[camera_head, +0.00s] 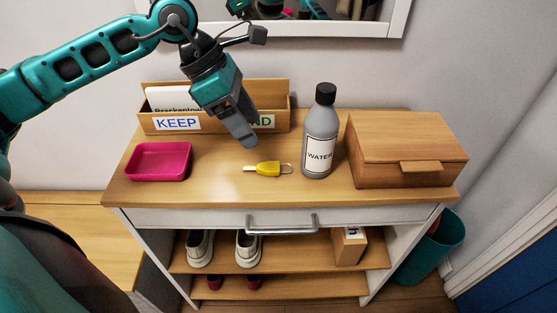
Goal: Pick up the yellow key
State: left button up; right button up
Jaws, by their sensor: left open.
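The yellow key (268,169) lies flat on the wooden top of the cabinet, near the middle. A metal ring or clip shows at its right end, and its thin tip points left. My left gripper (247,140) reaches in from the upper left, pointing down and right. Its fingertips are above and slightly left of the key, apart from it. The gripper is open, though from this angle the fingers overlap, and nothing shows between them. My right gripper is not in view.
A grey water bottle (321,135) stands right of the key, with a closed wooden box (406,150) beyond it. A pink tray (158,162) sits at the left. A wooden letter holder (270,100) stands behind. A drawer handle (282,225) juts from the front.

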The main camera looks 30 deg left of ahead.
pick_arm(q)
jog(key=a+y, duration=0.1)
jog(key=a, duration=0.1)
send_over(269, 166)
jog(key=s+a, duration=0.2)
notch_tip(269, 166, down, 6)
jog(key=shift+w+f, duration=0.15)
jog(key=shift+f, duration=0.1)
jog(key=shift+a+b+x, duration=0.2)
jog(key=shift+b+x, duration=0.15)
jog(key=shift+x, duration=2.35)
jog(key=shift+w, duration=0.15)
jog(key=shift+c, duration=0.3)
jog(key=c, duration=1.1)
